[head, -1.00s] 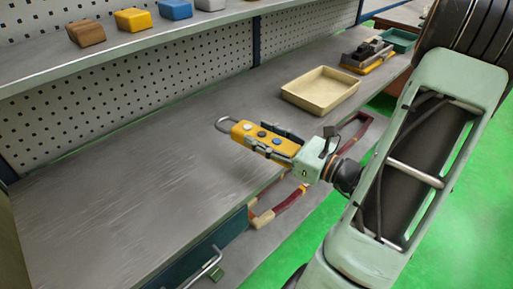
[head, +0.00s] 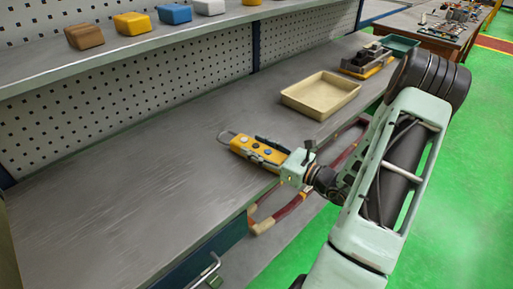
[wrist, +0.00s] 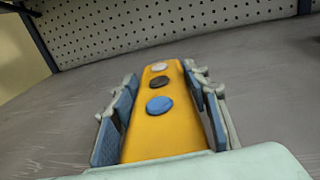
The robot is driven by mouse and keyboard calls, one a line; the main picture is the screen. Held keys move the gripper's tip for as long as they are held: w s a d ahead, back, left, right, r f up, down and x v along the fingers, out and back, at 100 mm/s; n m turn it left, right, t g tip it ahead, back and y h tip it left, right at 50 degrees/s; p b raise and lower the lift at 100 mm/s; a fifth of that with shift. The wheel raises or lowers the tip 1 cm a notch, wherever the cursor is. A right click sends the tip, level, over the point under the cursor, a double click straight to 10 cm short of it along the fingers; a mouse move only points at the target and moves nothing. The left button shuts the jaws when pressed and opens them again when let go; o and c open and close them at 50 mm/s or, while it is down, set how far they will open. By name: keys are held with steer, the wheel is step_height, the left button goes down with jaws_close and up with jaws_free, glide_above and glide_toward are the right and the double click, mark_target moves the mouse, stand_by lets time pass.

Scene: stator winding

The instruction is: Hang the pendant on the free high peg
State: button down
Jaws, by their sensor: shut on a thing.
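The pendant (head: 247,148) is a yellow control box with several round buttons and a grey metal loop (head: 227,137) at its far end. My gripper (head: 268,150) is shut on the pendant, with one finger along each long side. It holds the pendant over the front part of the workbench, loop pointing left and away. In the wrist view the yellow pendant (wrist: 163,130) lies between the two blue finger pads (wrist: 163,110), with blue, black and pale buttons facing up. The loop does not show there. No peg can be made out in either view.
A perforated panel (head: 140,95) stands behind the workbench (head: 120,190). A shelf (head: 150,45) above holds several coloured blocks. A beige tray (head: 320,95) and a tool holder (head: 366,62) stand to the right. The left bench top is clear.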

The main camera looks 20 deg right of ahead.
stand_by(0.3)
steer(key=shift+f, duration=0.2)
steer(key=c, duration=1.1)
jaws_free()
steer(key=v, duration=1.1)
steer(key=shift+a+f+b, duration=0.15)
steer(key=shift+a+b, duration=0.15)
steer(key=shift+a, duration=0.05)
steer(key=shift+s+d, duration=0.1)
